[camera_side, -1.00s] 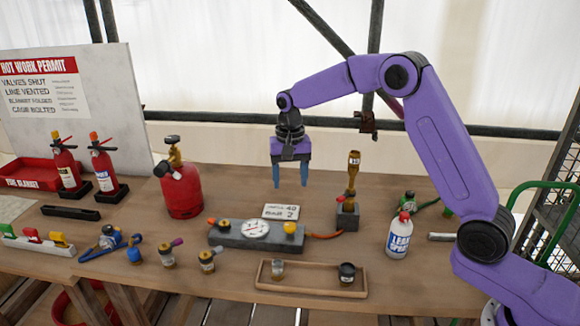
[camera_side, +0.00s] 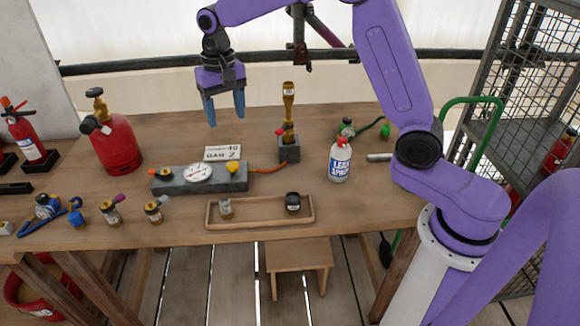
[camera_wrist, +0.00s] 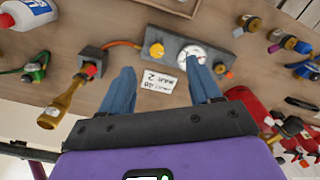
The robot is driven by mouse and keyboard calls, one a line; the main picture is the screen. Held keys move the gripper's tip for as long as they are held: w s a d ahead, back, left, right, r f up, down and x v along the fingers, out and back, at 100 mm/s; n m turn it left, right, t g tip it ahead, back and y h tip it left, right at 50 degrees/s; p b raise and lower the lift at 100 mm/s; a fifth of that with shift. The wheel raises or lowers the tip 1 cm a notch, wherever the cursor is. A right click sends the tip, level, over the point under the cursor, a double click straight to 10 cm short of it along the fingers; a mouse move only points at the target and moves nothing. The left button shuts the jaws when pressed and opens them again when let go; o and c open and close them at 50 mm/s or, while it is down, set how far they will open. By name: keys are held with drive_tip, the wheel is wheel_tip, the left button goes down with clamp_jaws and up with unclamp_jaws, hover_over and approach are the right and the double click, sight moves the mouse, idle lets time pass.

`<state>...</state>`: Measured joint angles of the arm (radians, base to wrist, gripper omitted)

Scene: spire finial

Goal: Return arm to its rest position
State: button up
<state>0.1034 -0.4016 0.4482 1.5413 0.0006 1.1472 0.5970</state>
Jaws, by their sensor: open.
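My gripper (camera_side: 225,110) is purple with blue fingers. It hangs pointing down in the air above the bench, behind the white card (camera_side: 222,152) in the side view. In the wrist view my gripper (camera_wrist: 161,72) has its two fingers spread apart with nothing between them. The card (camera_wrist: 158,82) shows beyond them on the bench. My arm reaches in from the right in the side view, and its upper elbow is cut off by the top edge.
A brass torch (camera_side: 288,105) stands upright in a grey block (camera_side: 289,150) right of my gripper. A gauge block (camera_side: 200,178), red cylinder (camera_side: 118,148), leak spray bottle (camera_side: 340,160) and wooden tray (camera_side: 260,220) share the bench. A wire cage (camera_side: 520,120) stands at the right.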

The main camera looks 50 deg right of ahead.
drive_tip(key=s+a+r+n, duration=0.15)
drive_tip(key=s+n, duration=0.65)
drive_tip(key=s, duration=1)
drive_tip(key=s+d+f+n, duration=0.1)
drive_tip(key=s+d+n, duration=0.2)
drive_tip(key=s, duration=0.6)
drive_tip(key=s+d+f+n, duration=0.2)
drive_tip(key=s+n, duration=0.3)
drive_tip(key=s, duration=0.4)
drive_tip(key=shift+d, duration=0.9)
